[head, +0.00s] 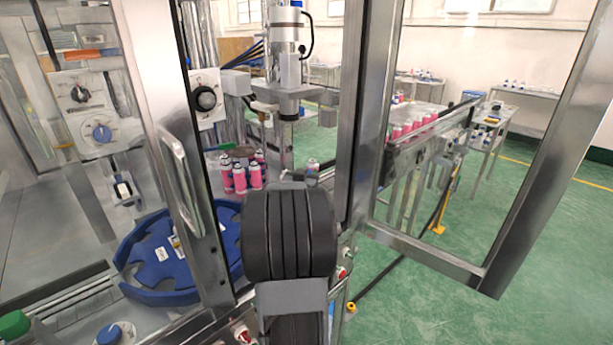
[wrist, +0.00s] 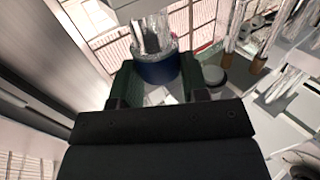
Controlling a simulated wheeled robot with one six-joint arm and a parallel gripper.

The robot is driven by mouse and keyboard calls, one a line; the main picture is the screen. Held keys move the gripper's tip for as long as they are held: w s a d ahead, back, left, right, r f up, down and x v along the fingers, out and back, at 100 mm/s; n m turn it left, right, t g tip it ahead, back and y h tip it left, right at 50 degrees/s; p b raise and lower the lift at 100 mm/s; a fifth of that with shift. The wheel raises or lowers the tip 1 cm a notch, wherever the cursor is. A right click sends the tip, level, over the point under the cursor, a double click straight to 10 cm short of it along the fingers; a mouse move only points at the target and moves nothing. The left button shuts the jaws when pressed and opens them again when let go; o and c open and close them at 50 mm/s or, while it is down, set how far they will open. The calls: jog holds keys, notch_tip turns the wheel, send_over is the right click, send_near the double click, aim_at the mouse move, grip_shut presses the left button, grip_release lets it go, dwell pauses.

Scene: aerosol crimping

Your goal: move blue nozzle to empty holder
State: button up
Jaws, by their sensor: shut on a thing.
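My gripper (wrist: 158,78) shows in the wrist view with its two dark green fingers closed around the blue nozzle (wrist: 158,70). The nozzle is a dark blue ring with a shiny metal cylinder (wrist: 151,36) rising from it in the picture. In the head view my black arm covers the gripper and the nozzle. I cannot make out a clearly empty holder in either view. A round, dark-topped piece (wrist: 213,75) lies just right of the right finger in the wrist view.
Metal rods with brownish ends (wrist: 258,65) stand at the right in the wrist view. In the head view, pink cans (head: 240,178) stand behind a blue star wheel (head: 140,262). A steel door frame (head: 365,100) is close to my arm. Green floor (head: 400,310) is open at right.

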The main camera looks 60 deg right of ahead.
jog(key=shift+f+b, duration=0.9)
jog(key=o, duration=1.1)
jog(key=shift+f, duration=0.1)
jog(key=shift+a, duration=0.1)
jog(key=shift+a+f, duration=0.1)
jog(key=shift+a, duration=0.1)
jog(key=b+v, duration=0.1)
jog(key=v, duration=1.2)
jog(key=shift+s+a, duration=0.15)
jog(key=shift+s, duration=0.1)
